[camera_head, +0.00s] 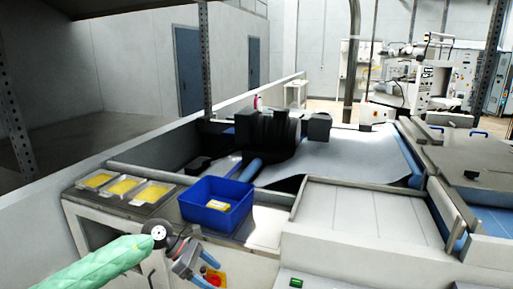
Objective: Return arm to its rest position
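My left arm, in a pale green sleeve (92,268), comes in from the lower left. My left gripper (212,274) is in front of the machine's front panel, below and in front of the blue bin (205,212). Its two fingers look spread apart, with nothing seen between them except the panel behind. My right arm and gripper are not in view.
Three trays with yellow contents, one of them here (153,194), sit on the ledge left of the bin. A red button (214,277) is behind the gripper. A green switch (296,282) is further right.

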